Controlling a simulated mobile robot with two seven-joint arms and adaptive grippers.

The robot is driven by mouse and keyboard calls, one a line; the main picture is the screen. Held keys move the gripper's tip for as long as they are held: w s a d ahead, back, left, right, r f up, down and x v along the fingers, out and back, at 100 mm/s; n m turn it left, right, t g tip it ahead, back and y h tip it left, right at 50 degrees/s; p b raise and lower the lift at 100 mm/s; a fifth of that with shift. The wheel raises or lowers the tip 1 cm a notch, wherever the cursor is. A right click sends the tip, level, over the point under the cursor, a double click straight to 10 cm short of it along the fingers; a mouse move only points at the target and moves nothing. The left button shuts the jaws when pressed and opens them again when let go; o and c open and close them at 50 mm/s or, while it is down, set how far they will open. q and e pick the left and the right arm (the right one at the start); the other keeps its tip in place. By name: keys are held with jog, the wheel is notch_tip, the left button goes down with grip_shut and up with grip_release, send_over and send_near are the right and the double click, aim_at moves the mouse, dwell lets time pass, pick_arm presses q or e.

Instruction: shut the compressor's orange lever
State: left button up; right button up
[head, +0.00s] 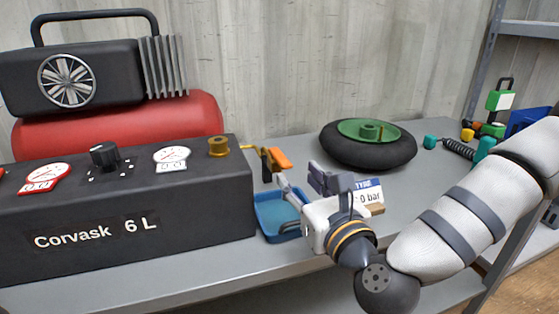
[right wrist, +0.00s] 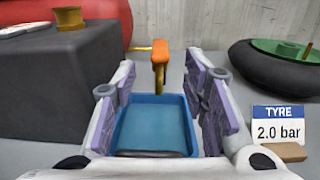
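The compressor (head: 120,220) is a dark box labelled "Corvask 6 L" with a red tank behind it, at the left of the head view. Its orange lever (head: 279,158) sticks out on a brass fitting at the box's right side. The lever also shows in the right wrist view (right wrist: 160,52), upright beyond my fingers. My right gripper (head: 302,184) is open and empty, with its fingers spread in front of the lever and apart from it. In the right wrist view the lever lies between the two fingers (right wrist: 164,115). My left gripper is not in view.
A blue tray (head: 268,215) lies below my right gripper. A tyre (head: 370,150) with a green hub and a "TYRE" sign (right wrist: 278,124) reading 2.0 bar stand to the right. Gauges and a black knob (head: 104,155) top the box.

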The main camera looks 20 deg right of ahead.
aim_at(288, 166)
jog(key=w, duration=0.8)
jog(key=shift+w+a, duration=0.25)
jog(key=shift+w, duration=0.1)
grip_shut()
